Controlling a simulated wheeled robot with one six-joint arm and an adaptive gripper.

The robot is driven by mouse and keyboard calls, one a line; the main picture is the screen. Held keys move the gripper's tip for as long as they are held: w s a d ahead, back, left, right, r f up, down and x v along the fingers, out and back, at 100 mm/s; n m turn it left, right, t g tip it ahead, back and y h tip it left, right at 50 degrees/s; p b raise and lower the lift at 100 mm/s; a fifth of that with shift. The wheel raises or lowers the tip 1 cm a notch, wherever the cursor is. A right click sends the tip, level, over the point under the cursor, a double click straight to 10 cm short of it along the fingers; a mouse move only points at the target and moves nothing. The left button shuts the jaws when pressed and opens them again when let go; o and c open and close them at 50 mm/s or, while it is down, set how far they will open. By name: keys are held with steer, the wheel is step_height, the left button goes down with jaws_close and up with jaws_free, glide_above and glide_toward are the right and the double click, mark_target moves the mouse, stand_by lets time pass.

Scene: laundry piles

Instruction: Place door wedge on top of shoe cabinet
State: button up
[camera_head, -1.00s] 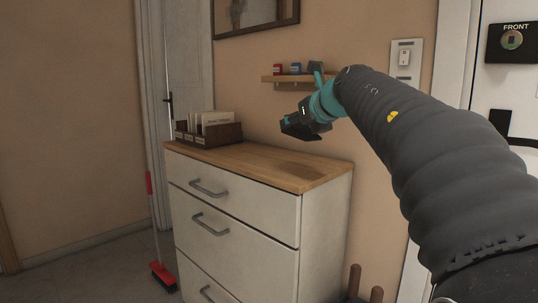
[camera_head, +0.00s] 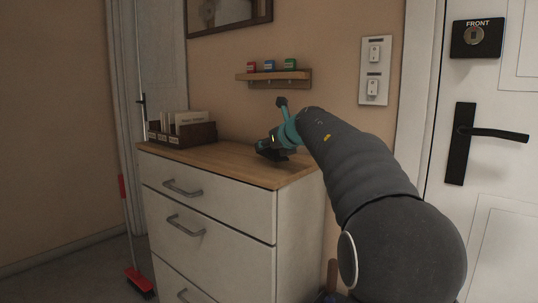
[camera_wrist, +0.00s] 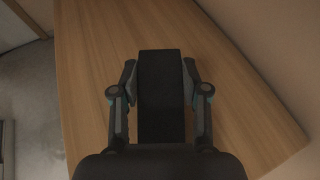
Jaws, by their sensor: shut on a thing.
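The shoe cabinet (camera_head: 222,211) is white with grey handles and a wooden top, and stands against the wall in the head view. In the wrist view its wooden top (camera_wrist: 90,80) lies below my gripper (camera_wrist: 160,75). My gripper is shut on a black block, the door wedge (camera_wrist: 161,100), with one finger along each side. In the head view my gripper (camera_head: 268,150) is low over the right part of the cabinet top. The wedge is small and dark there, and I cannot tell whether it touches the wood.
A dark wooden letter box (camera_head: 183,133) with papers stands on the cabinet's left part. A small wall shelf (camera_head: 275,77) with red, blue and green items hangs above. A red broom (camera_head: 139,283) stands at left. The cabinet's middle top is clear.

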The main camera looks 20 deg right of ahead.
steer(key=shift+f, duration=0.9)
steer(key=o, duration=1.2)
steer(key=shift+c, duration=0.2)
steer(key=shift+s+d+r, duration=0.1)
steer(key=shift+s+r, duration=0.05)
steer(key=shift+s, duration=0.05)
steer(key=v, duration=1.1)
steer(key=shift+s, duration=0.3)
steer(key=shift+r, duration=0.1)
